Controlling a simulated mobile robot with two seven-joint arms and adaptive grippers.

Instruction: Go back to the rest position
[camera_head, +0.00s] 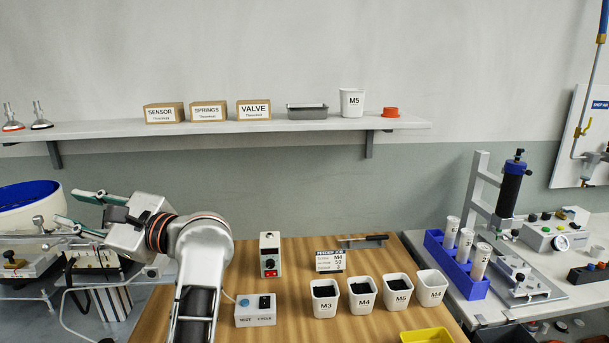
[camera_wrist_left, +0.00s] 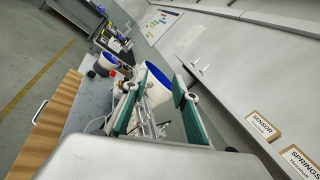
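My left gripper (camera_head: 72,208) is raised above the left end of the wooden bench (camera_head: 255,325), its fingers pointing left. Its two green-padded fingers are spread apart with nothing between them. In the left wrist view the open fingers (camera_wrist_left: 156,88) show empty too, with a white-and-blue bowl (camera_wrist_left: 158,84) behind them. That bowl (camera_head: 25,200) stands at the far left in the head view, beyond the fingertips. My right gripper is not in view.
A wall shelf (camera_head: 225,130) holds labelled boxes, a grey tray and an M5 bin (camera_head: 352,102). The bench carries a switch box (camera_head: 255,311), a power unit (camera_head: 270,254), several white bins (camera_head: 362,294) and a yellow tray (camera_head: 427,336). A blue rack (camera_head: 455,265) stands right.

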